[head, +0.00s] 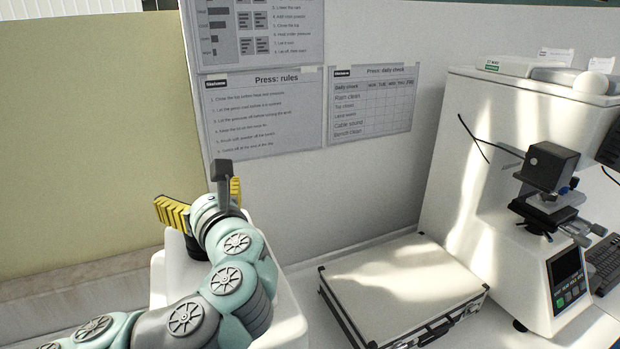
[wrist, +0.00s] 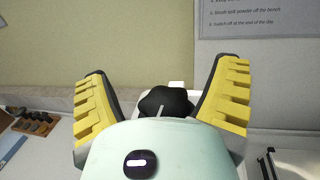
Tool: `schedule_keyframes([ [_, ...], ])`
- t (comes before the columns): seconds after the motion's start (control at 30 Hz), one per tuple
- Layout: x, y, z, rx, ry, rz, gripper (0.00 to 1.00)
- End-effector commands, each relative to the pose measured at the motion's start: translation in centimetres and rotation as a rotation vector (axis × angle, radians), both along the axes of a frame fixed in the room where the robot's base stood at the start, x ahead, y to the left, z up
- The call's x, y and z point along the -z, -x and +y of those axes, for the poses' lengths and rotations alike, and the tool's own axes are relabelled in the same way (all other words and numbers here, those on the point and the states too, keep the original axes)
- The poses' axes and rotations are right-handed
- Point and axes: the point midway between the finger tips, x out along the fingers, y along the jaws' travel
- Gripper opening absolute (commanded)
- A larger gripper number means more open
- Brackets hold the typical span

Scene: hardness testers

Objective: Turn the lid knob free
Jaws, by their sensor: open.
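The lid knob (wrist: 165,102) is black with a pale line on it. In the wrist view it sits between the yellow ribbed fingers of my gripper (wrist: 163,88), with a gap visible on each side. Its lower part is hidden behind my wrist housing. My gripper also shows in the head view (head: 203,205), open above a white machine (head: 159,282) at lower left. My arm hides much of this machine, and its lid cannot be made out clearly.
A silver case (head: 405,285) lies on the bench to the right of the white machine. A hardness tester (head: 485,190) stands farther right. Posted sheets (head: 262,112) hang on the wall behind. Small dark parts on a brown holder (wrist: 36,122) sit at left in the wrist view.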

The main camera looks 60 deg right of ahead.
Motion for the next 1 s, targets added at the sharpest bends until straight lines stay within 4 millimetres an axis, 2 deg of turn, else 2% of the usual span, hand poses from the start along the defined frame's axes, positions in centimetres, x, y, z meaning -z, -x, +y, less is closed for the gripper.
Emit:
schedule_keyframes([
  [0.2,-2.1,0.0,0.0,0.000,0.003,0.006,0.86],
  [1.0,-6.3,0.1,-0.2,0.008,0.005,0.006,0.86],
])
